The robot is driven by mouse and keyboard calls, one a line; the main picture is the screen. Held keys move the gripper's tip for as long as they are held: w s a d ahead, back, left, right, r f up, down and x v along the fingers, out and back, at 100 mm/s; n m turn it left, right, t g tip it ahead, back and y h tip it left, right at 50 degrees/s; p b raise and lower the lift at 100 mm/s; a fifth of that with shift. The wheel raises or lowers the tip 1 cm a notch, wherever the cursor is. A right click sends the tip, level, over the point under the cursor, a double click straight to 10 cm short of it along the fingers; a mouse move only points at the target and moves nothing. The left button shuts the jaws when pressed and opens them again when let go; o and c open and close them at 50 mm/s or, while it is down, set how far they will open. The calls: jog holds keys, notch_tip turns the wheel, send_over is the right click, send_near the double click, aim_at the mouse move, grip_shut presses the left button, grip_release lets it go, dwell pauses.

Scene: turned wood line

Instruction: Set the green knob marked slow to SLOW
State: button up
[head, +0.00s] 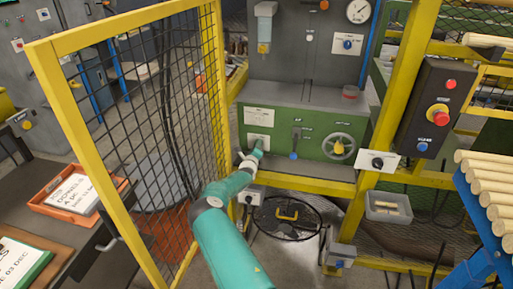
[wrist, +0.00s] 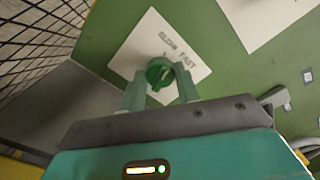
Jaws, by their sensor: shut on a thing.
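The green knob (wrist: 158,72) is on a white plate (wrist: 150,40) marked SLOW and FAST, fixed to a green panel. The wrist view shows the plate tilted, with SLOW to the left of FAST. My gripper (wrist: 160,82) has its two green fingers on either side of the knob, shut on it. Which mark the knob points to cannot be told, as it is small and partly between the fingers. In the head view my gripper (head: 257,152) is at the plate (head: 259,143) on the green panel's left side, and it hides the knob.
A yellow-framed mesh guard (head: 130,130) stands open to the left of my arm. To the right on the panel are a blue-tipped lever (head: 294,145) and a handwheel (head: 338,146). A black control box (head: 430,108) with a red button hangs farther right.

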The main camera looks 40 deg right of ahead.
jog(key=shift+s+d+f+n, duration=0.1)
jog(key=shift+n, duration=0.5)
jog(key=shift+s+d+f+n, duration=0.1)
jog(key=shift+n, duration=0.5)
jog(key=o, duration=1)
jog(key=shift+w+r, duration=0.1)
